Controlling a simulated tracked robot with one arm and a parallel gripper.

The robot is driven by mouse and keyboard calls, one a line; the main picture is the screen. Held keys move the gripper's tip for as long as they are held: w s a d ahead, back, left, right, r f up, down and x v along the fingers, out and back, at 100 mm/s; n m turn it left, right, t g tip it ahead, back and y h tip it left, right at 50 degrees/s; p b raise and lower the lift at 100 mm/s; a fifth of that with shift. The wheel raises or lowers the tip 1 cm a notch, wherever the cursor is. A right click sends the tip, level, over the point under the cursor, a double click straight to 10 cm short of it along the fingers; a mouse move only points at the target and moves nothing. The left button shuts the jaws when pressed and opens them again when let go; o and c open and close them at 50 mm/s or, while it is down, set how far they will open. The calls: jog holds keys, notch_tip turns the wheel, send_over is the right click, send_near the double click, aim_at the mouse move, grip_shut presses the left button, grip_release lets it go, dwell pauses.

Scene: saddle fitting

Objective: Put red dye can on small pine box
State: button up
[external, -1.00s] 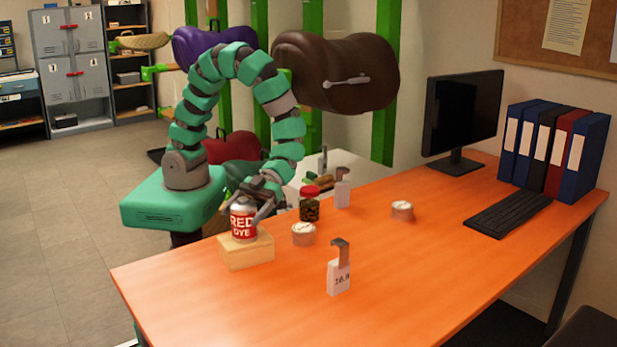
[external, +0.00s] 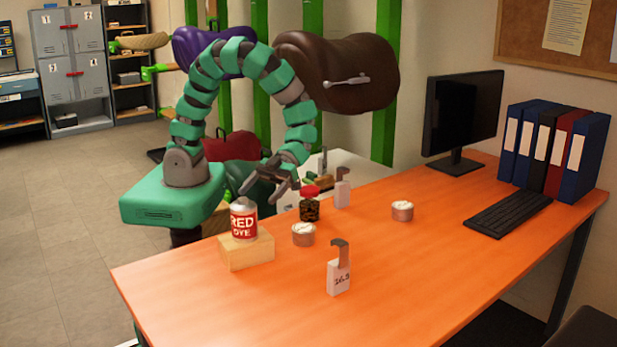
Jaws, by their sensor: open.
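The red dye can (external: 243,220), white-topped with a red label, stands upright on top of the small pine box (external: 247,252). The box sits at the left end of the orange table. My gripper (external: 270,196) is open and empty, behind and to the right of the can and above table height. A gap shows between the can and the fingers.
The orange table (external: 420,260) holds a red-lidded jar (external: 310,205), two round tins (external: 303,234) (external: 402,211), and a white tag-like item (external: 339,275). A monitor (external: 463,115), keyboard (external: 508,213) and binders (external: 553,150) stand at the right.

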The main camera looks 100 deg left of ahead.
jog(key=shift+v, duration=2.1)
jog(key=shift+w+d+r, duration=0.1)
jog(key=w+d+r+n+t, duration=0.1)
jog(key=w+r+t, duration=0.55)
jog(key=w, duration=0.35)
jog(key=w+r+t, duration=0.5)
jog(key=w+r, duration=0.2)
jog(key=w, duration=0.3)
jog(key=w+a+r+n+t+y, duration=0.15)
jog(key=w+a+r+t, duration=0.25)
jog(key=r, duration=0.6)
jog(key=w+a+r+n+t+y, duration=0.1)
jog(key=w+a+r+n+t, duration=0.25)
jog(key=r, duration=0.55)
jog(key=s+a+r+n+t+y, duration=0.25)
jog(key=a+r+n+y, duration=0.25)
jog(key=a+r, duration=0.35)
jog(key=s+a+r+n+t+y, duration=0.2)
jog(key=a+r+n+t+y, duration=0.2)
jog(key=a+r+n, duration=0.45)
jog(key=s+a+r+n+g, duration=0.1)
jog(key=s+n+g, duration=0.3)
jog(key=s, duration=1)
jog(key=shift+a+r+y, duration=0.15)
jog(key=shift+r+y, duration=0.2)
jog(key=shift+r, duration=0.55)
